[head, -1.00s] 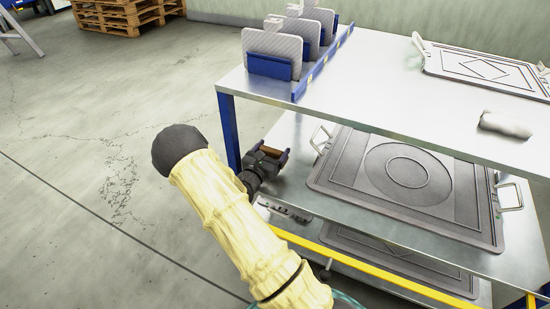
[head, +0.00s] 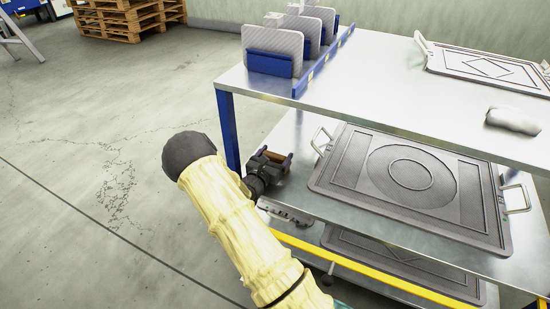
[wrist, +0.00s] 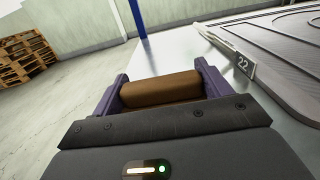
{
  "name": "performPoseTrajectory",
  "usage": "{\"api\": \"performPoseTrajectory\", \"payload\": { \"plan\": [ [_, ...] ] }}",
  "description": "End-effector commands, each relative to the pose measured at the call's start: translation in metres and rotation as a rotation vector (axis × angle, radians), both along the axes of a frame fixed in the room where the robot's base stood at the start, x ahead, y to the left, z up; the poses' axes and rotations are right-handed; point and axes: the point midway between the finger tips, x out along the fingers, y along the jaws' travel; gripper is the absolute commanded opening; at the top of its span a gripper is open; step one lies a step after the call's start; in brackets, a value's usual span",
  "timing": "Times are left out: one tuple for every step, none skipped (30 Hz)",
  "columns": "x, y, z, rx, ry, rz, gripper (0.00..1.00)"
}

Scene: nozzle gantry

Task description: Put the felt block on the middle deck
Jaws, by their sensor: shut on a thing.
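The felt block is a brown block (wrist: 160,91) held between the two purple-grey fingers of my gripper (wrist: 162,88) in the wrist view. In the head view my gripper (head: 272,163) is at the left end of the middle deck (head: 290,140), under the top deck's edge, with a bit of brown showing between its fingers. The gripper is shut on the block. I cannot tell whether the block touches the deck surface.
The top deck (head: 370,90) is above. A blue post (head: 228,130) stands beside my gripper. A yellow rail (head: 370,268) runs along the front.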

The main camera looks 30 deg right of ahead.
Motion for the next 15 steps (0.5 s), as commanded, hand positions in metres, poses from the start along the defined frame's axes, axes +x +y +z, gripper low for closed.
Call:
{"api": "performPoseTrajectory", "payload": {
  "plan": [
    [0.0001,0.0001,0.0009,-0.001,-0.001,0.000,0.52],
    [0.0001,0.0001,0.0010,-0.001,-0.001,0.000,0.52],
    [0.0001,0.0001,0.0008,-0.001,-0.001,0.000,0.52],
    [0.0001,0.0001,0.0001,-0.001,-0.001,0.000,0.52],
    [0.0001,0.0001,-0.0008,-0.001,-0.001,0.000,0.52],
    [0.0001,0.0001,-0.0019,-0.001,-0.001,0.000,0.52],
    [0.0002,0.0001,-0.0026,-0.001,-0.001,0.000,0.52],
    [0.0001,0.0002,-0.0021,0.001,-0.001,0.000,0.83],
    [0.0001,0.0002,-0.0020,0.000,0.000,0.000,0.86],
    [0.0001,0.0002,-0.0020,0.000,0.000,0.000,0.86],
    [0.0001,0.0002,-0.0020,0.000,0.000,0.000,0.86],
    [0.0001,0.0002,-0.0020,0.000,0.000,0.000,0.86],
    [0.0001,0.0002,-0.0020,0.000,0.000,0.000,0.86],
    [0.0000,0.0001,-0.0020,0.000,0.000,0.000,0.86],
    [0.0000,0.0001,-0.0020,0.000,0.000,0.000,0.86]
  ]
}}
